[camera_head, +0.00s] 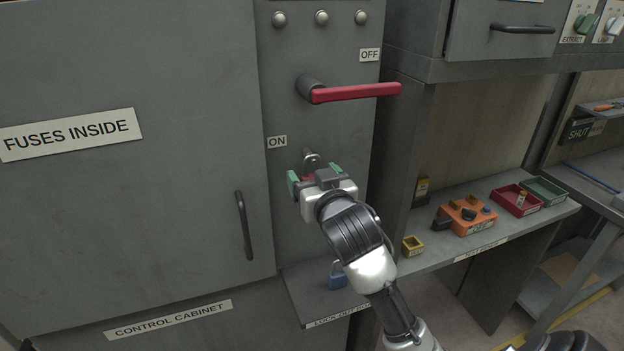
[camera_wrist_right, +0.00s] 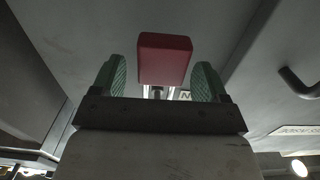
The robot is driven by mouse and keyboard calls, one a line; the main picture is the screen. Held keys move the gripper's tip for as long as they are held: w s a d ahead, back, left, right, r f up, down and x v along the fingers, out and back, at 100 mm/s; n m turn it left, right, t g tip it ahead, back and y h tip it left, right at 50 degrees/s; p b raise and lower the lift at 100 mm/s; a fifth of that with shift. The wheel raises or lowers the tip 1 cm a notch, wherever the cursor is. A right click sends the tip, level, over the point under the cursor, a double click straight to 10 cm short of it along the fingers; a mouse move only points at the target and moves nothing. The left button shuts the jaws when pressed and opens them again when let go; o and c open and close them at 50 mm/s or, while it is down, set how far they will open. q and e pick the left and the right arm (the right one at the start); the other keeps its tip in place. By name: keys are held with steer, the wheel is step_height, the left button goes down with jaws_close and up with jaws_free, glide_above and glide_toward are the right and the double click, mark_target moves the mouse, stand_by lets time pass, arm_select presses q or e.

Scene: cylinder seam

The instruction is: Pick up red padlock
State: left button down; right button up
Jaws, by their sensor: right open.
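The red padlock (camera_wrist_right: 165,58) shows in the right wrist view as a red block between my green finger pads, with metal shackle parts beyond it. In the head view only a small red part of the padlock (camera_head: 308,178) shows; my gripper hides the rest. It appears to hang from a metal hasp (camera_head: 311,160) on the grey panel, below the red lever. My right gripper (camera_head: 315,178) is open around the padlock, and its fingers also show in the wrist view (camera_wrist_right: 160,82). A gap shows on the padlock's left there; contact on its right is unclear. My left gripper is not in view.
The red lever (camera_head: 355,92) juts out above my gripper. A cabinet door handle (camera_head: 243,226) stands to the left.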

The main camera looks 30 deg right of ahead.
steer(key=shift+s, duration=0.1)
steer(key=shift+c, duration=0.9)
steer(key=c, duration=0.9)
steer(key=shift+r, duration=0.1)
